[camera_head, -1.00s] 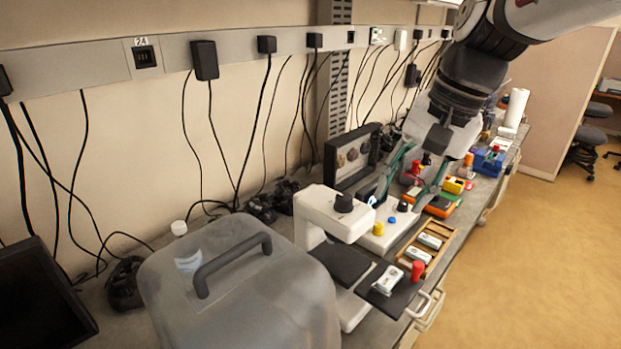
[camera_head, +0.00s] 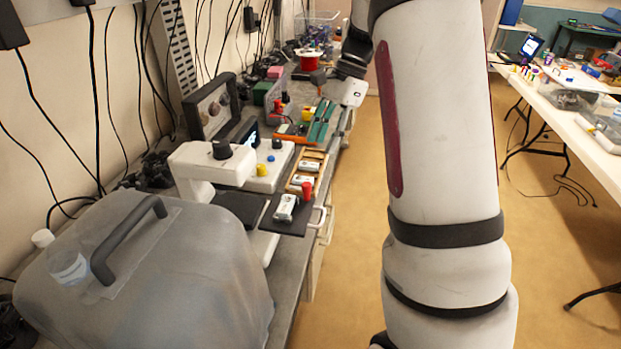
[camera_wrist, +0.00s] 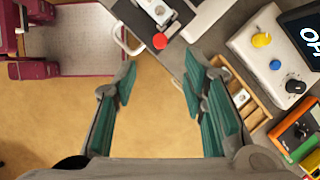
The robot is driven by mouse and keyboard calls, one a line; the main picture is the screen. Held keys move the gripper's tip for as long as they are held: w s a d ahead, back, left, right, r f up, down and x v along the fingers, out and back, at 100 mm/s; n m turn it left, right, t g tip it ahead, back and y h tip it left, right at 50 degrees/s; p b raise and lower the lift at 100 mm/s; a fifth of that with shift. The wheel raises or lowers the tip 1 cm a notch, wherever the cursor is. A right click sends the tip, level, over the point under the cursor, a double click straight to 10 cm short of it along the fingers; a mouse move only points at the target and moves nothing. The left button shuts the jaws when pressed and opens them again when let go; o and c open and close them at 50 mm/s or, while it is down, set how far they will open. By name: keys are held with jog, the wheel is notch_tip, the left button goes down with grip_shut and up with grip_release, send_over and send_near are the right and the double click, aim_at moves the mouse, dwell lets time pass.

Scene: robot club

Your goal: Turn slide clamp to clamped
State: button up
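The slide clamp appears to be the red knob (camera_head: 306,188) on the dark stage plate (camera_head: 286,220) of a white instrument (camera_head: 213,163). A white slide-like piece (camera_head: 285,207) lies beside the red knob. In the wrist view the red knob (camera_wrist: 160,41) is just beyond my fingertips, near the white piece (camera_wrist: 157,10). Its clamp setting cannot be read. My gripper (camera_wrist: 160,66) is open and empty, with its green fingers well apart.
A white loop handle (camera_wrist: 127,38) is close to the left fingertip. A wooden slide tray (camera_head: 308,165) and a control box with yellow and blue knobs (camera_head: 268,172) are alongside. A large grey cover (camera_head: 190,290) fills the near bench. Open floor is to the right.

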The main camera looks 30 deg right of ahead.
aim_at(307, 184)
jog(key=p+x, duration=0.1)
jog(key=x, duration=1)
jog(key=shift+a+p, duration=0.2)
jog(key=shift+p, duration=0.2)
grip_shut()
